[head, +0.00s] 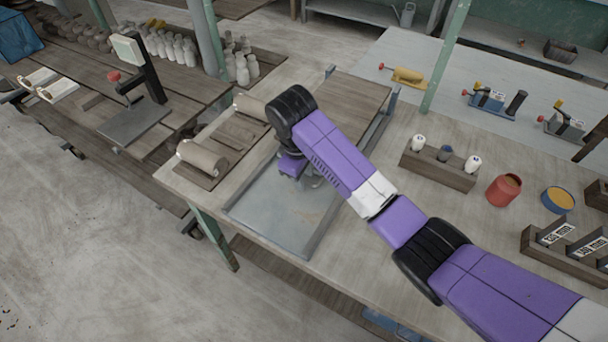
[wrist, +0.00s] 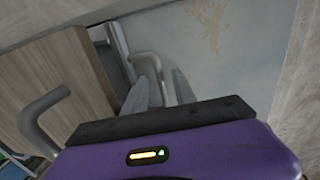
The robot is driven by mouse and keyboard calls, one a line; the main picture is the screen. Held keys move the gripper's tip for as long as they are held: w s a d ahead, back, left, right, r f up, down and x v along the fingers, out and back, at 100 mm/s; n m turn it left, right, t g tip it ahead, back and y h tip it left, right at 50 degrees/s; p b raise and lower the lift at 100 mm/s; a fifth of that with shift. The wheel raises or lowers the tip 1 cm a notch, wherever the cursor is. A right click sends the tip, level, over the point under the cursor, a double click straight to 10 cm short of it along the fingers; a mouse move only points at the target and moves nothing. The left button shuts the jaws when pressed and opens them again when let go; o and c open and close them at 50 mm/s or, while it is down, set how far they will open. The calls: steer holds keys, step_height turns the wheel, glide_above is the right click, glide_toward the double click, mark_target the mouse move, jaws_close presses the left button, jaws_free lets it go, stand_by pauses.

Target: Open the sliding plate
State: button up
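The sliding plate (head: 350,98) is a brown wooden board at the far end of a grey metal bed (head: 262,200) with raised side rails; the near part of the bed is bare. In the wrist view the plate (wrist: 50,75) shows at left, with one bent grey handle (wrist: 45,104) at lower left. Another curved grey handle (wrist: 146,55) rises beside my fingers. My gripper (wrist: 164,72) points down at this second handle, and its bar seems to run between the two grey fingers. I cannot tell whether they grip it. In the head view my arm mostly hides the gripper.
Clay rolls (head: 203,158) lie on boards left of the bed. A wooden rack (head: 438,168) with small bottles, a red pot (head: 503,189) and a yellow-filled bowl (head: 557,199) stand at right. A green post (head: 446,60) rises behind. The near tabletop is mostly clear.

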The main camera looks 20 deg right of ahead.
steer(key=shift+f, duration=0.1)
jaws_close()
stand_by(1.4)
